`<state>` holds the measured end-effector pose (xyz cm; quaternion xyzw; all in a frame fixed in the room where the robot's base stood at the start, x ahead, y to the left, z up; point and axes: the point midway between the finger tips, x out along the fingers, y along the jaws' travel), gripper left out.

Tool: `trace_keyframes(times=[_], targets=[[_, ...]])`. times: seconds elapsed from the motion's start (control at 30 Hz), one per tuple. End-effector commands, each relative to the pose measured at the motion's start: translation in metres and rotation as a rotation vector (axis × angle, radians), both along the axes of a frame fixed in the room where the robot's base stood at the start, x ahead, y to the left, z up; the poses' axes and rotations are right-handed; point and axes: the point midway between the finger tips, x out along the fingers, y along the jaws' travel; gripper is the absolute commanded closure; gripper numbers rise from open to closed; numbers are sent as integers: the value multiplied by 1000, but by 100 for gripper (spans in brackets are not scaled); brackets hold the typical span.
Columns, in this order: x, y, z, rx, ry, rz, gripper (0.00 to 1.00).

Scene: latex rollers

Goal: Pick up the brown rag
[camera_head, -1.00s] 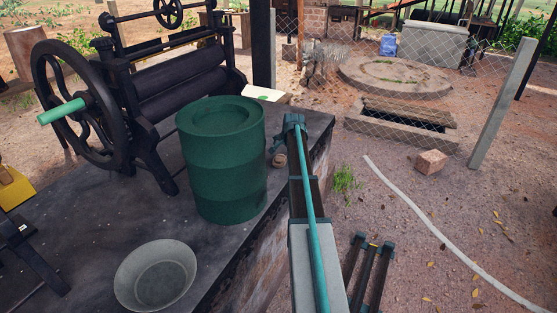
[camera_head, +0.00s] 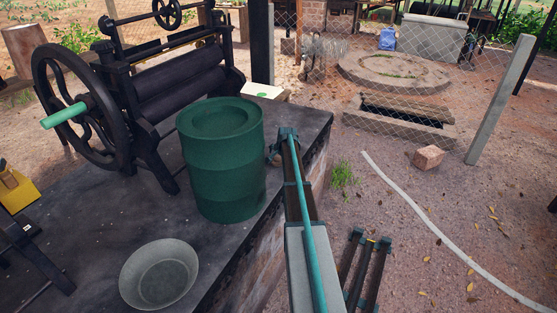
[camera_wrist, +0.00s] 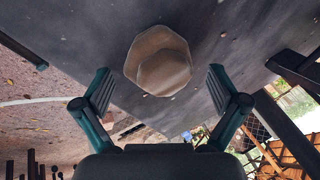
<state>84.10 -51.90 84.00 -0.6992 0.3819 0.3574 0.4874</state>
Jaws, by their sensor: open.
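My gripper (camera_wrist: 160,84) is open, with one finger on each side of the picture and the rag framed between and just beyond the fingertips. The fingers look apart from the rag. In the head view, my arm's end (camera_head: 287,135) is at the table's right edge, beside the green barrel (camera_head: 222,165). Only a small brown bit of the rag shows there, mostly hidden by my arm and the barrel.
The green barrel stands close left of my arm. A metal bowl (camera_head: 158,275) sits at the table's front. A roller machine (camera_head: 150,90) with a big wheel fills the back left. A yellow object (camera_head: 18,190) is at the left edge.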

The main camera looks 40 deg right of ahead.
Motion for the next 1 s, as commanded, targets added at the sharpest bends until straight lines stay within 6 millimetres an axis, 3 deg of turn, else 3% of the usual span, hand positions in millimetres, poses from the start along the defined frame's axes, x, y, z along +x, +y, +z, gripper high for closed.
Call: trace_keyframes(times=[0.07,0.47,0.77,1.0], targets=[[0,0,0,0,0,0,3],[0,0,0,0,0,0,68],[0,0,3,0,-1,0,69],[0,0,29,-2,-2,1,69]])
